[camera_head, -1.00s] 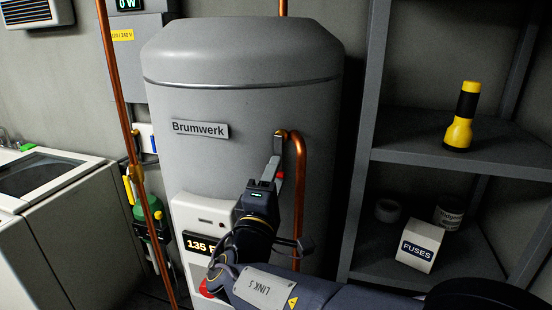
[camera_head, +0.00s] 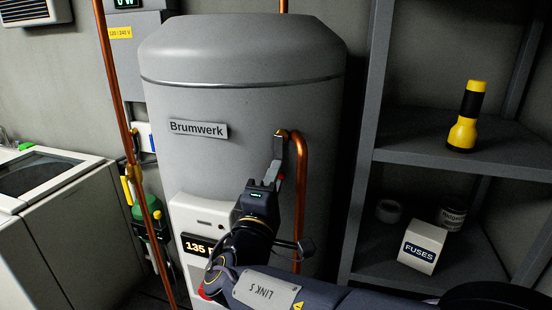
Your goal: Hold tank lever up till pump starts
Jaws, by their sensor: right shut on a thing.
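The tank (camera_head: 240,100) is a large grey cylinder labelled "Brumwerk", standing upright in the middle of the head view. A brass fitting (camera_head: 281,133) joins its front to a bent copper pipe (camera_head: 302,190). A short grey lever (camera_head: 280,148) shows just below the fitting, with a bit of red beside my fingers. My right gripper (camera_head: 273,172) reaches up from below and is shut on the lever; the fingers partly hide it. The tank's front panel (camera_head: 190,208) has a display reading "135", its right part hidden by my wrist. My left gripper is out of view.
Grey shelves (camera_head: 430,155) at the right hold a yellow-black flashlight (camera_head: 465,130), a fuses box (camera_head: 421,247) and a can. A tall copper pipe (camera_head: 118,80) rises left of the tank. A white-topped appliance (camera_head: 50,180) stands at the far left.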

